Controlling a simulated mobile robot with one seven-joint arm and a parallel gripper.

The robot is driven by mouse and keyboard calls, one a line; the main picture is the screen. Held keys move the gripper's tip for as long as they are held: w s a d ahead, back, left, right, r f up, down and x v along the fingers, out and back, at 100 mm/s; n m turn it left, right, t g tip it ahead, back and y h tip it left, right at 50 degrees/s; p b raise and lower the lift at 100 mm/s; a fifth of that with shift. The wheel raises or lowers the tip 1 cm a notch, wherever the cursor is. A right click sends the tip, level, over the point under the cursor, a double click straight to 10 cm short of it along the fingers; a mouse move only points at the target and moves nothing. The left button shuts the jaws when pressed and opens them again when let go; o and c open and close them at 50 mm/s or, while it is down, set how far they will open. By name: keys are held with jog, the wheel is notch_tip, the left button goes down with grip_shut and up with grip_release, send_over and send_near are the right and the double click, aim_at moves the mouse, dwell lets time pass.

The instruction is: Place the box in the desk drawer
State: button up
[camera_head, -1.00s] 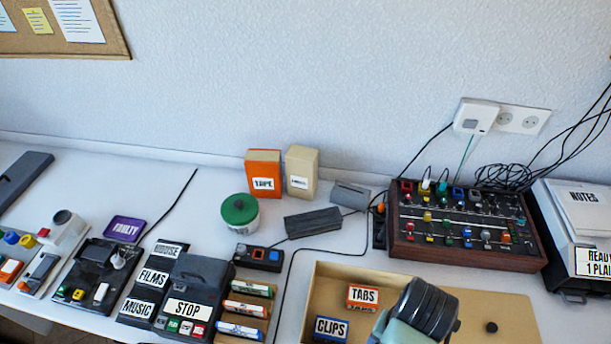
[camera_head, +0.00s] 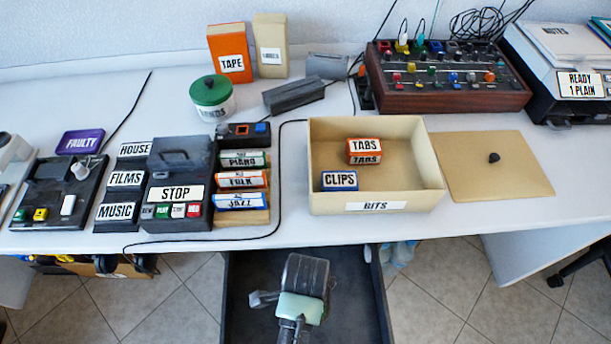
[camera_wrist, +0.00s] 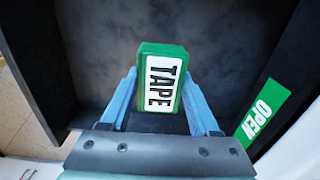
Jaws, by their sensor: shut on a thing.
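A green box labelled TAPE (camera_wrist: 160,60) is held between the two blue fingers of my gripper (camera_wrist: 165,88), in the wrist view. The open desk drawer (camera_wrist: 90,50) has a dark interior that surrounds the box on the far side and both sides. Whether the box touches the drawer floor I cannot tell. In the head view the drawer (camera_head: 245,305) stands pulled out below the desk edge, and my arm reaches down over it, hiding the box and fingertips.
A green OPEN label (camera_wrist: 262,112) is on the drawer at right in the wrist view. Above the drawer, the desk holds an open BITS box (camera_head: 430,175) with its lid (camera_head: 500,185) beside it, and a STOP device (camera_head: 180,170). Tiled floor lies below.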

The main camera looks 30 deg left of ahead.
notch_tip(320, 180, down, 10)
jog(key=b, duration=0.3)
jog(key=shift+s+f, duration=0.1)
jog(key=shift+f, duration=0.15)
jog(key=o, duration=1.4)
notch_tip(320, 180, up, 12)
jog(key=p, duration=0.3)
jog(key=shift+r+p, duration=0.2)
jog(key=shift+p, duration=0.15)
